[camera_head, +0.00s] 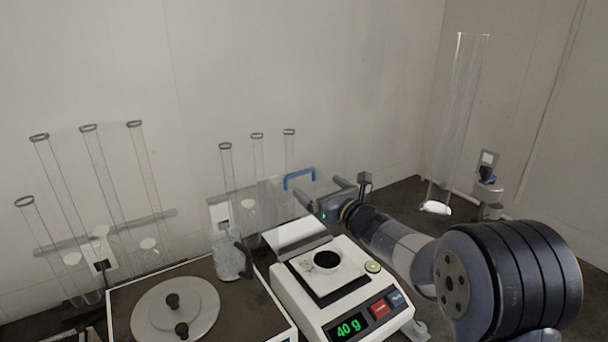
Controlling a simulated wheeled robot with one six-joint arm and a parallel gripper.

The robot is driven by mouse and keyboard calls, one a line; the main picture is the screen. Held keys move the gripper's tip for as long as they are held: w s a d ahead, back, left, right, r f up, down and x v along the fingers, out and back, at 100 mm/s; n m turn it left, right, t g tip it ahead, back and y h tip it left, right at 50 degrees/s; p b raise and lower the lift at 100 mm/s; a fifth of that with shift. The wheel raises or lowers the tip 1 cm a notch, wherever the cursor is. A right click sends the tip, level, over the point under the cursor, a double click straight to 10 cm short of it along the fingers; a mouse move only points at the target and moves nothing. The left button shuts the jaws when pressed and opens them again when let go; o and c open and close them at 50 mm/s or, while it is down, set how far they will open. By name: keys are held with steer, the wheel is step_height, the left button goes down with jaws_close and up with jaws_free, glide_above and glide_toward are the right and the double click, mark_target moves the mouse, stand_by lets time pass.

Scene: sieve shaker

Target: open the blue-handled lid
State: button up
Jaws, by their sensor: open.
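The blue handle (298,177) sits on top of a clear, see-through lid (275,192) behind the balance. The lid appears closed, though its edges are faint and hard to make out. My gripper (321,188) is just right of the blue handle, with its fingers pointing left and back toward it. The jaws are open and nothing shows between them. I cannot tell whether a finger touches the lid; a gap seems to show between the fingers and the handle.
A white balance (290,287) reading 40 g stands in front, with a white dish (345,268) on it. A clear jug (227,257) is to its left. A round grey cover (155,312) with black knobs lies front left. Glass tubes line the wall; a tall clear cylinder (462,110) stands right.

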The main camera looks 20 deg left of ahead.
mark_target(302, 174)
steer(key=p+x, duration=0.3)
steer(key=x, duration=0.5)
steer(key=shift+c, duration=0.6)
steer(key=c, duration=1)
steer(key=b, duration=0.3)
steer(key=shift+s+d+f, duration=0.2)
steer(key=shift+d+f, duration=0.05)
steer(key=shift+d, duration=0.05)
steer(key=s+d+b, duration=0.1)
steer(key=b, duration=0.4)
steer(key=s+d+t+y+b, duration=0.1)
steer(key=b, duration=0.4)
steer(key=shift+d+y+b, duration=0.25)
steer(key=shift+y+b, duration=0.05)
steer(key=shift+b, duration=0.05)
steer(key=shift+s+d+r+b, duration=0.15)
steer(key=shift+d+b, duration=0.1)
steer(key=shift+b, duration=0.6)
steer(key=shift+r, duration=0.1)
